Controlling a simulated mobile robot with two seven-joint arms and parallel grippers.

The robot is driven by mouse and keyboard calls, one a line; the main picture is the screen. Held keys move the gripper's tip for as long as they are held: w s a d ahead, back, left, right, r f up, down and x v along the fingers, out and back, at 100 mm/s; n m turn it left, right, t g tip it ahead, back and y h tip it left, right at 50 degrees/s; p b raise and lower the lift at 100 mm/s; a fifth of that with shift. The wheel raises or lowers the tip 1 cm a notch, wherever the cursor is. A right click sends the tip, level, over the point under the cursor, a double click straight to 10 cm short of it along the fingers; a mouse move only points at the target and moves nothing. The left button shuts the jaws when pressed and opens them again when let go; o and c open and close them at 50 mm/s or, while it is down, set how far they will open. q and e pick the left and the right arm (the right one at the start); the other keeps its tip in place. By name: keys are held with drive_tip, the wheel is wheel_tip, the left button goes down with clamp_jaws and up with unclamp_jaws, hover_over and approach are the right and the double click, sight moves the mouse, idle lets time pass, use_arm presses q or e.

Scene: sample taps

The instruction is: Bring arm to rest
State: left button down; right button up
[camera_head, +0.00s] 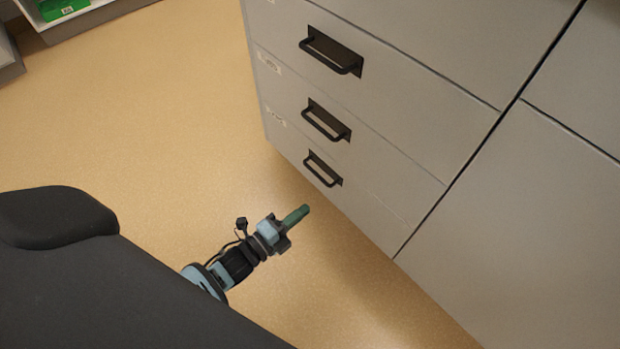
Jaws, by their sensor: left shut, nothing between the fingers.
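My left gripper (300,213) shows in the middle of the head view, low over the tan floor. Its greenish fingers are together and point up and to the right, with nothing between them. It appears in front of the lower part of a grey drawer cabinet, and a strip of floor shows between them in the picture. Part of my left arm is hidden behind my own dark body at the lower left. My right gripper is not in view.
The grey cabinet (420,130) fills the right side, with shut drawers and black handles (331,50) sticking out. Open tan floor (150,120) lies to the left. A white shelf with a green box (62,8) stands at the top left.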

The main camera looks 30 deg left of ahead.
use_arm(q)
drive_tip(key=shift+s+a, duration=0.1)
drive_tip(key=shift+s, duration=0.15)
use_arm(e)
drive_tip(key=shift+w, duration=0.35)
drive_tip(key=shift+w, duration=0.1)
